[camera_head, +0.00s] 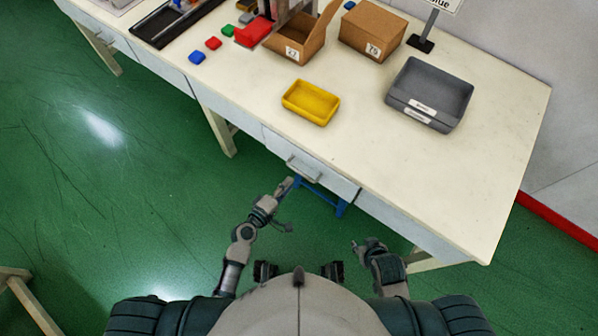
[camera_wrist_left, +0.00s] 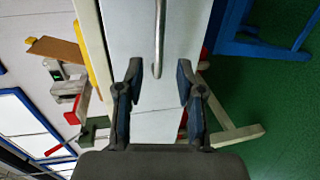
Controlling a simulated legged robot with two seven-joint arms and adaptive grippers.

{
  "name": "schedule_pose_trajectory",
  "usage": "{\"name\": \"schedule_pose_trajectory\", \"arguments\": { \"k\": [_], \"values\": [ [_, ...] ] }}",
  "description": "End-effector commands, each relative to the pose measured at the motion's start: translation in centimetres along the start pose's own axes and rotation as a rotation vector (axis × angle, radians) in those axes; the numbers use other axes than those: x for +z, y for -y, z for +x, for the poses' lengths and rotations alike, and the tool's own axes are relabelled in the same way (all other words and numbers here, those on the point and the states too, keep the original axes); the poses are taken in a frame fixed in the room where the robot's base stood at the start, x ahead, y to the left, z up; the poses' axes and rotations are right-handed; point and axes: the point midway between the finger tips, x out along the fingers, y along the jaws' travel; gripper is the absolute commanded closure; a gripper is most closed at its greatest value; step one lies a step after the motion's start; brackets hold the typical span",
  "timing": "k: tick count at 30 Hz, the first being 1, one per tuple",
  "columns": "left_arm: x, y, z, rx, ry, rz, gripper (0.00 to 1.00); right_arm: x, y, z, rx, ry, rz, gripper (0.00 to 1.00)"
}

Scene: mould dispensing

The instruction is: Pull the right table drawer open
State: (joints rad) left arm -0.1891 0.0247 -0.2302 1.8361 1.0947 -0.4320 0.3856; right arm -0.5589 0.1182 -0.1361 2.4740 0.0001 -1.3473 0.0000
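The right table drawer (camera_head: 335,182) has a white front that looks flush with the table's front side. Its metal bar handle (camera_head: 303,168) is on that front. In the left wrist view the handle (camera_wrist_left: 159,38) runs down from the top edge, and its lower end lies between the fingertips' lines. My left gripper (camera_head: 288,207) is open and empty, just in front of and below the handle. Its two spread fingers (camera_wrist_left: 158,78) show in the wrist view, and no contact with the handle is visible. My right gripper (camera_head: 360,246) is low, right of the drawer; its fingers are too small to judge.
The white table (camera_head: 470,190) carries a yellow tray (camera_head: 311,103), a grey bin (camera_head: 430,94) and two cardboard boxes, one of them closed (camera_head: 372,30). A blue object (camera_head: 322,194) stands under the table below the drawer.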

Motion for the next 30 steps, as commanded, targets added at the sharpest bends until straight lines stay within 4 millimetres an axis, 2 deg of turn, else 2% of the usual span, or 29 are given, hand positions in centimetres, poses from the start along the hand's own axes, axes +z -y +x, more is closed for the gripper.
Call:
{"name": "schedule_pose_trajectory", "arguments": {
  "k": [1,3,9,14,23,27,30],
  "values": [
    [0.0,0.0,1.4,0.002,0.0,-0.003,0.63,-0.3,0.0,0.2,-0.002,-0.017,-0.001,0.6],
    [0.1,0.1,2.9,0.0,0.0,-0.001,0.63,-0.8,0.1,0.5,-0.005,-0.045,-0.001,0.6],
    [0.0,0.1,6.1,0.0,0.0,0.0,0.63,-2.4,0.4,0.8,-0.009,-0.125,-0.003,0.6],
    [-0.1,0.1,7.2,0.0,0.0,-0.001,0.63,-3.2,0.6,0.8,-0.01,-0.162,-0.004,0.6],
    [0.0,0.1,7.4,-0.001,0.0,0.0,0.63,-3.3,0.6,0.9,-0.012,-0.169,-0.004,0.6],
    [0.0,0.1,7.4,-0.001,0.0,0.0,0.98,-3.3,0.6,0.9,-0.012,-0.169,-0.004,0.6],
    [0.1,0.1,7.4,-0.002,0.001,0.001,1.0,-3.3,0.6,0.9,-0.012,-0.169,-0.004,0.6]
  ]
}}
